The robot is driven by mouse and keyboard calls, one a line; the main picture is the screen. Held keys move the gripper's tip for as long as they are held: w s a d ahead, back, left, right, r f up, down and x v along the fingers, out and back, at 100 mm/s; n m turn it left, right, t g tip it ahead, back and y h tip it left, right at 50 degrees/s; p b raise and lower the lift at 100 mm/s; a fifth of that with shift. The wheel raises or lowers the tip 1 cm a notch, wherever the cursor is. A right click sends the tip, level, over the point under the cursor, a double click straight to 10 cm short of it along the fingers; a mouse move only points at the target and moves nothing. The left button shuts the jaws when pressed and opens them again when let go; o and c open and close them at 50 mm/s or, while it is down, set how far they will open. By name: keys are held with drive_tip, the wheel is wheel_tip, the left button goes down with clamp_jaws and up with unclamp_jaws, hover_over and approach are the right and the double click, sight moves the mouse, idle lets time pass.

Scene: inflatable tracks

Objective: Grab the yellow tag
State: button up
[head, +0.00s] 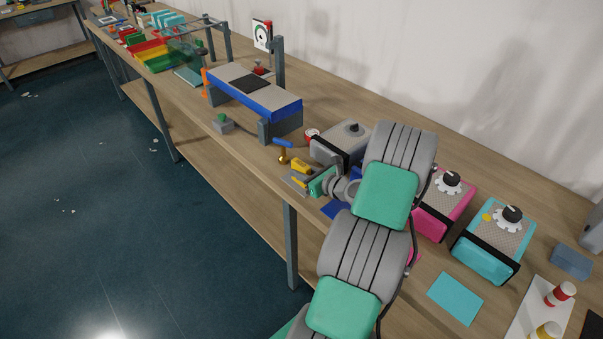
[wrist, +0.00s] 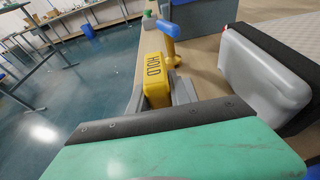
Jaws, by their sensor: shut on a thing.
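The yellow tag (wrist: 153,78), marked HOLD, stands in front of me in the wrist view, between the grey fingers of my gripper (wrist: 160,98). My gripper is shut on it. In the head view the yellow tag (head: 301,165) shows as a small yellow block by the bench's front edge, with my gripper (head: 302,182) close beside it. A second small yellow strip shows by the fingers there; I cannot tell what it belongs to. The green and black hand hides the lower ends of the fingers in the wrist view.
A brass post with a blue handle (wrist: 170,42) stands just behind the tag. A grey machine (wrist: 262,82) is close on the right. A blue-sided conveyor (head: 255,97) stands farther along the bench. Pink (head: 443,205) and teal (head: 492,240) machines stand right of my arm.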

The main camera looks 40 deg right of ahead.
clamp_jaws()
